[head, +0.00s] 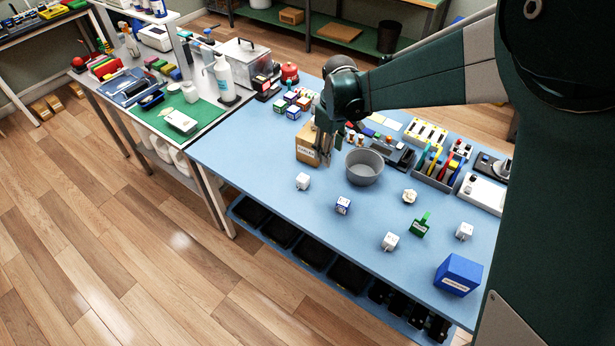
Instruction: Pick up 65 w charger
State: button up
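Several small white charger-like blocks stand apart on the blue table (265,172). One is at the left (303,181), a blue-and-white one is nearer the front (343,205), another white one is at front centre (390,242), and one is at the right (464,231). Their labels are too small to read, so I cannot tell which is the 65 W charger. My gripper (326,156) points down beside a brown cardboard box (306,152), behind and above the left white block and apart from it. Its fingers are small and dark; their opening is unclear.
A grey round bowl (364,168) stands right of my gripper. A green item (420,226), a small whitish item (410,196) and a blue box (458,274) lie to the right. Tool trays (437,168) line the back. The front left table is clear.

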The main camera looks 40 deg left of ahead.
jog(key=n, duration=0.2)
send_over(303, 177)
jog(key=shift+g+h, duration=0.3)
notch_tip(303, 177, down, 9)
jog(key=shift+s+a+r+b, duration=0.1)
jog(key=shift+a+r+b, duration=0.05)
jog(key=shift+b, duration=0.2)
jog(key=shift+f, duration=1.25)
jog(key=shift+f, duration=0.15)
jog(key=shift+d+f+b, duration=0.2)
jog(key=shift+f+b, duration=0.1)
jog(key=shift+f, duration=2.2)
jog(key=shift+c, duration=0.3)
jog(key=c, duration=0.9)
